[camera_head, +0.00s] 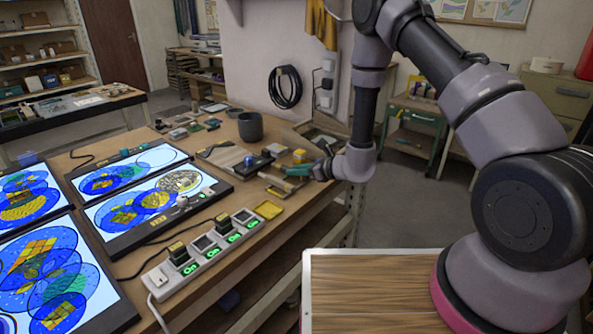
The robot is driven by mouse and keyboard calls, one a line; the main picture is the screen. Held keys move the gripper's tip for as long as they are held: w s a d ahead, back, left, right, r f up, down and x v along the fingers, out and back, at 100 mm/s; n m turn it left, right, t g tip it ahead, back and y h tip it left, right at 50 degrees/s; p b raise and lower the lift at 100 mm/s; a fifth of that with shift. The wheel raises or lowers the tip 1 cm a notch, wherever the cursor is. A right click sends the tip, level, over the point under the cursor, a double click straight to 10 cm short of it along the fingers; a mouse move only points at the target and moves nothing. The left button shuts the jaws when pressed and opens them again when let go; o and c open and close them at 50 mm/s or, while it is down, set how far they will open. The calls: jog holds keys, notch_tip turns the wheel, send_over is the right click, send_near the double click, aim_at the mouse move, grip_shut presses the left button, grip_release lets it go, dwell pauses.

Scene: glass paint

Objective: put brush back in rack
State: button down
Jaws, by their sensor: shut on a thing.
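My gripper (290,171) is low over the far right part of the wooden workbench (157,253), at the end of my arm reaching in from the right. It is shut on a small thin thing that I take to be the brush; its shape is too small and too covered to make out. A light wooden strip (272,181) lies just left of and below the gripper, among small items. I cannot tell which of the small wooden pieces here is the rack.
A dark grey cup (250,127) stands behind the gripper. A white power strip (205,253) with green lights and a yellow tray (268,209) lie in front. Lit panels with blue and yellow round patterns (152,205) fill the left. An open wooden box (314,137) is behind.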

jog(key=shift+f, duration=0.25)
jog(key=c, duration=0.6)
grip_release()
